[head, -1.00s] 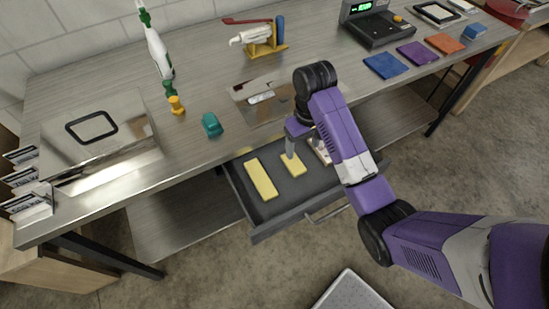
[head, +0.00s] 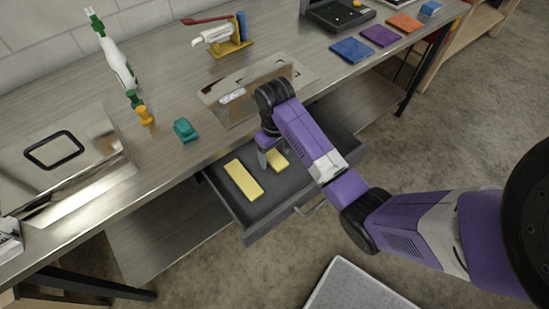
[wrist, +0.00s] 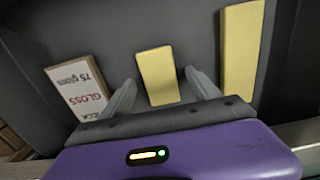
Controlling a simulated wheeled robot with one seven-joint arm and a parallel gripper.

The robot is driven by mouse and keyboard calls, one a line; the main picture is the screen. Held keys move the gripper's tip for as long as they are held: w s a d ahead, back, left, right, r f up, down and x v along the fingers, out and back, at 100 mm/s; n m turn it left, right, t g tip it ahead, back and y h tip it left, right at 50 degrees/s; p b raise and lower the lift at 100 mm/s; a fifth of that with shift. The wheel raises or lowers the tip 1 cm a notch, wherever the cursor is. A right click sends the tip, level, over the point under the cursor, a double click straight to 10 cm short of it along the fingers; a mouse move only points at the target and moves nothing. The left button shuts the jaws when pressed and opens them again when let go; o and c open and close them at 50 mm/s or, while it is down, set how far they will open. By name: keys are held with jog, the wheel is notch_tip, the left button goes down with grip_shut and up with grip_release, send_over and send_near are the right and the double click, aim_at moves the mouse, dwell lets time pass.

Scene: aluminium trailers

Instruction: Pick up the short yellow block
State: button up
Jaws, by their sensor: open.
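The short yellow block (head: 278,161) lies flat on the dark floor of the open drawer (head: 262,222). In the wrist view the short yellow block (wrist: 157,76) shows between and beyond the fingers, with its near end close to them. My gripper (wrist: 160,92) is open and empty, with one finger to each side of the block's near end. In the head view my gripper (head: 263,160) is down in the drawer beside the block. A longer yellow block (head: 243,179) lies to the left in the drawer; this long block (wrist: 240,50) is at the right in the wrist view.
A box labelled GLOSS (wrist: 78,88) lies in the drawer, left of my gripper in the wrist view. The worktop (head: 170,165) overhangs the drawer's back.

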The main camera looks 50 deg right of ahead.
jog(key=shift+f, duration=0.2)
jog(key=c, duration=1.4)
jog(key=shift+r, duration=0.15)
